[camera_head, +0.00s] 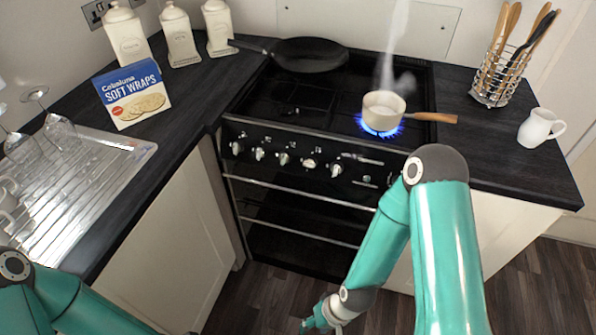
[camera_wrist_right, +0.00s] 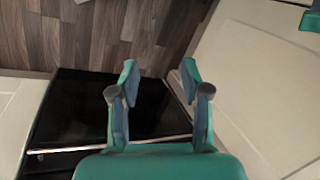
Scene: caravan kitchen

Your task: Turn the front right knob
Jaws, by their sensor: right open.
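A row of several light-coloured knobs runs along the front panel of the black stove (camera_head: 300,232). The rightmost visible knob (camera_head: 336,170) sits below the lit front right burner (camera_head: 380,127). My right forearm crosses in front of the panel's right end. My right gripper (camera_head: 318,320) is low in front of the stove, well below the knobs, and partly cut off by the lower edge. In the right wrist view the right gripper (camera_wrist_right: 158,72) is open and empty, with floor and the dark stove front behind it. Of my left arm only links show at the lower left.
A steaming pan (camera_head: 383,106) with a wooden handle stands over the flame. A dark frying pan (camera_head: 308,54) is at the back. A utensil basket (camera_head: 491,90) and white jug (camera_head: 537,127) stand at right. Cabinets flank the stove. The floor (camera_head: 262,305) in front is clear.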

